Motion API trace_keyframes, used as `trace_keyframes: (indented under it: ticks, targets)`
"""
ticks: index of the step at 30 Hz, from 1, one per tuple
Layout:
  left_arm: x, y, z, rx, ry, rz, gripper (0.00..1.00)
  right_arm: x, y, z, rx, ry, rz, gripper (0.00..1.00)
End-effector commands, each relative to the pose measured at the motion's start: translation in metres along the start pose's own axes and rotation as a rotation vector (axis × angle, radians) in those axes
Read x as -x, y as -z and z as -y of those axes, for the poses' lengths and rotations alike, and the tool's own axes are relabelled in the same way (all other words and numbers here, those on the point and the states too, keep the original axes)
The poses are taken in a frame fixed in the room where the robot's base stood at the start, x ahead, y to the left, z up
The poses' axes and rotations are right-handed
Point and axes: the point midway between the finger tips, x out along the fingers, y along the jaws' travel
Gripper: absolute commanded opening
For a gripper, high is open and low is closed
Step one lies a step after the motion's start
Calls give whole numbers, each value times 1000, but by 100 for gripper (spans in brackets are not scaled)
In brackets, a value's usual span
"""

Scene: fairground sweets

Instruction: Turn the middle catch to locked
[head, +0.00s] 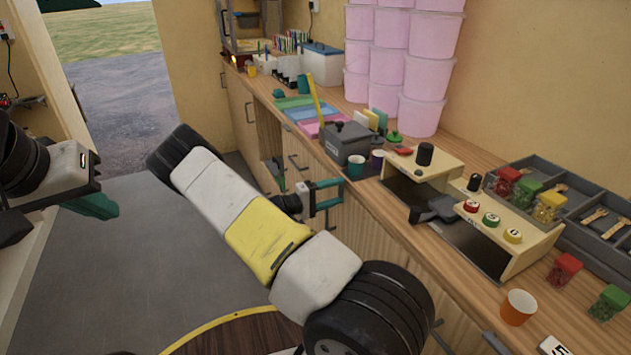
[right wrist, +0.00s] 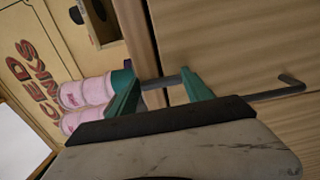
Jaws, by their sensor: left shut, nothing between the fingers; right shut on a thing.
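My right gripper (head: 328,194) is low against the wooden counter front, with its teal fingers toward the doors. In the right wrist view its two fingers (right wrist: 163,90) straddle a dark grey bar handle (right wrist: 165,82) on the wood front, and it is shut on that handle. Part of the handle is hidden by the gripper body. I cannot tell whether this handle is the middle catch, or which way it is turned. My left gripper (head: 97,205) is shut and empty at the far left, over the floor and away from the counter.
The countertop carries a grey box (head: 347,141), a cream stand with numbered buttons (head: 505,237), jars and an orange cup (head: 517,307). Pink tubs (head: 424,75) stand against the wall. Other bar handles (head: 293,161) stick out of the counter front. The grey floor (head: 150,270) is open.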

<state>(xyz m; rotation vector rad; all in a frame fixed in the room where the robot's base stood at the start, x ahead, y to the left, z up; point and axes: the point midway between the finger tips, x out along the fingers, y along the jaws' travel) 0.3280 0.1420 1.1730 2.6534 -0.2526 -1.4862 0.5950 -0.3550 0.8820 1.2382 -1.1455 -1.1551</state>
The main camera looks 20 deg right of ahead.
Motion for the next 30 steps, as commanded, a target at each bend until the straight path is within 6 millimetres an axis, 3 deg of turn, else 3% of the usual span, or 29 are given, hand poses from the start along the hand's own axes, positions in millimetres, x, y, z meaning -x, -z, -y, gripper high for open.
trace_keyframes:
  ticks: [16, 17, 19, 20, 30]
  targets:
    - [0, 0, 0, 0, 0, 0, 0, 1, 1, 1, -25, 4, -3, 18]
    - [0, 0, 0, 0, 0, 0, 0, 1, 1, 1, -25, 4, -3, 62]
    - [0, 0, 0, 0, 0, 0, 0, 1, 1, 1, -25, 3, -2, 76]
    - [0, 0, 0, 0, 0, 0, 0, 1, 1, 1, -25, 3, -2, 80]
    - [0, 0, 0, 0, 0, 0, 0, 3, 1, 0, -24, 1, -1, 80]
